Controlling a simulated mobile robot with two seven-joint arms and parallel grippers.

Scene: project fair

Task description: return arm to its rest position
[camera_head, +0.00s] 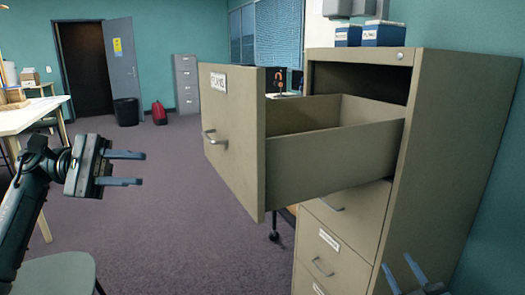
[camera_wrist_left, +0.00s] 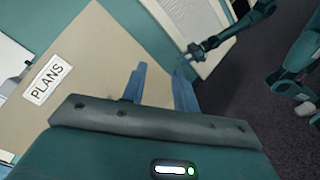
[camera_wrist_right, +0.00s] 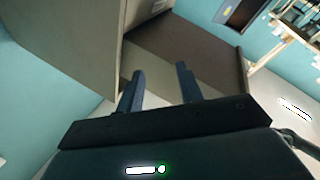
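My left gripper (camera_head: 126,168) is open and empty in the head view, in the air left of the filing cabinet and apart from the drawer. Its two fingers also show spread in the left wrist view (camera_wrist_left: 160,90). My right gripper (camera_head: 403,276) shows only partly at the bottom right, in front of the cabinet's side. In the right wrist view its fingers (camera_wrist_right: 160,88) are apart with nothing between them. The beige cabinet (camera_head: 450,150) has its top drawer (camera_head: 233,150) pulled far out. A label reading PLANS (camera_wrist_left: 47,80) is on the drawer front.
Blue-and-white boxes (camera_head: 383,34) stand on the cabinet. A light table (camera_head: 25,116) is at the left, with a green chair seat (camera_head: 60,272) below. A black bin (camera_head: 126,111), red bag (camera_head: 159,112) and grey cabinet (camera_head: 187,82) stand far back. The carpet between is clear.

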